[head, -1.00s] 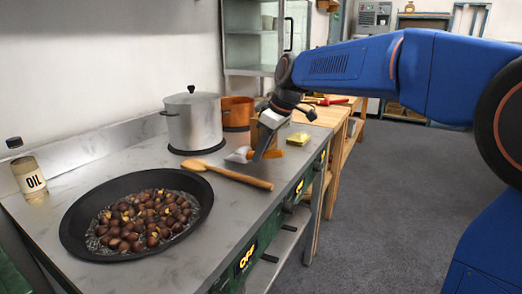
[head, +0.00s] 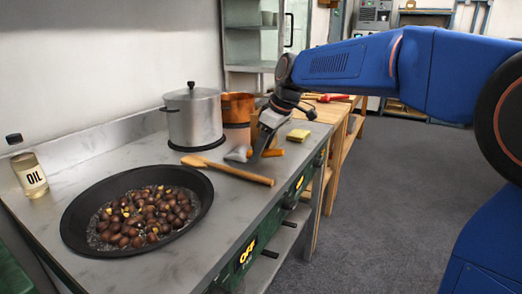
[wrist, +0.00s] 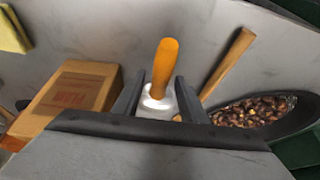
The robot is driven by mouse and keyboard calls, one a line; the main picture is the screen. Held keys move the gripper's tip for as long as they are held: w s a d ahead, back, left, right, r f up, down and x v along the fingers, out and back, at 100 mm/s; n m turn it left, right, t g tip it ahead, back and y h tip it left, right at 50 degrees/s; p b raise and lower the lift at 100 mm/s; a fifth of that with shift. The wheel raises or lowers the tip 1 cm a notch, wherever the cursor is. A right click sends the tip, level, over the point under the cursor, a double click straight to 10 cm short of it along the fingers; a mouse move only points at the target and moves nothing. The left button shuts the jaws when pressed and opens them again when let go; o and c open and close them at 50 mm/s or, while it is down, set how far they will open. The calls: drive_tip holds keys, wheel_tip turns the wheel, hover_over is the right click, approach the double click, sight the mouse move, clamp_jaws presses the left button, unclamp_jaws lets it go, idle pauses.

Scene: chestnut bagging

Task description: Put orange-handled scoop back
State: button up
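The orange-handled scoop lies on the grey counter, its pale metal head (head: 238,153) to the left of my gripper and its orange handle (head: 273,152) to the right. My gripper (head: 256,156) is low over the counter at the scoop. In the wrist view the scoop's orange handle (wrist: 165,62) and pale head (wrist: 158,104) show between the two dark fingers of my gripper (wrist: 160,78). The fingers are apart, with a gap at the left of the handle. Contact at the right finger cannot be told.
A wooden spoon (head: 232,171) lies close in front of the scoop, by a black pan (head: 72,225) of chestnuts. A steel pot (head: 193,118), a copper pot (head: 238,108) and a yellow sponge (head: 298,135) stand nearby. A cardboard box (wrist: 80,92) is beside my gripper.

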drive_tip(key=shift+r, duration=0.1)
drive_tip(key=v, duration=1.6)
drive_tip(key=s+d+f+m+h, duration=0.1)
drive_tip(key=s+d+f+m, duration=0.3)
drive_tip(key=s+f, duration=0.6)
drive_tip(key=s+d+f+m+t+h, duration=0.1)
drive_tip(key=s+d+f+m, duration=0.3)
drive_tip(key=s+d+f, duration=0.3)
drive_tip(key=s+d+f+m+t+h, duration=0.1)
drive_tip(key=s+d+f+m, duration=0.3)
drive_tip(key=s+f, duration=0.8)
drive_tip(key=s+d+h, duration=0.1)
drive_tip(key=d, duration=0.1)
drive_tip(key=shift+s+d+f, duration=0.15)
drive_tip(key=shift+d+f, duration=0.15)
drive_tip(key=shift+d, duration=0.1)
drive_tip(key=shift+c, duration=0.4)
